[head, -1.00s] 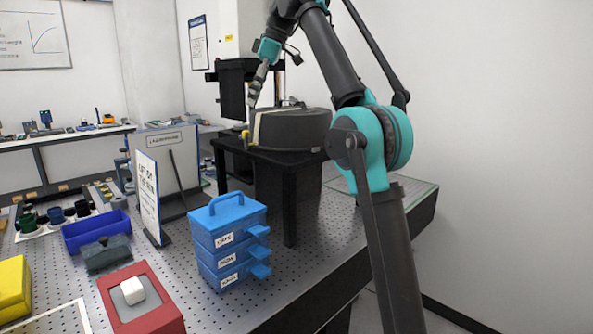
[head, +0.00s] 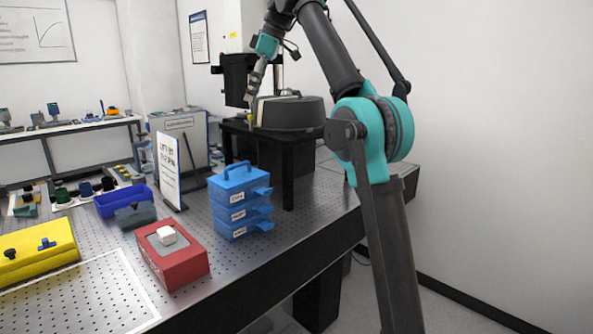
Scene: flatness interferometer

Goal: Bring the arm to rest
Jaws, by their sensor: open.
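My arm rises on the right side of the head view, with its teal joint (head: 374,140) in front of the white wall. The forearm reaches up and back to the left. My gripper (head: 250,98) points down at the left side of a dark grey round housing (head: 289,113) on a black stand (head: 291,142). The gripper is small in the picture. It is open, and no object shows in it. I cannot tell whether its tips touch the housing.
The perforated bench (head: 290,228) carries a stack of blue drawers (head: 240,203), a red box (head: 175,265) with a white block, a yellow case (head: 38,252), a blue tray (head: 124,200) and an upright sign (head: 168,170). Bare floor (head: 390,300) lies right of the bench.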

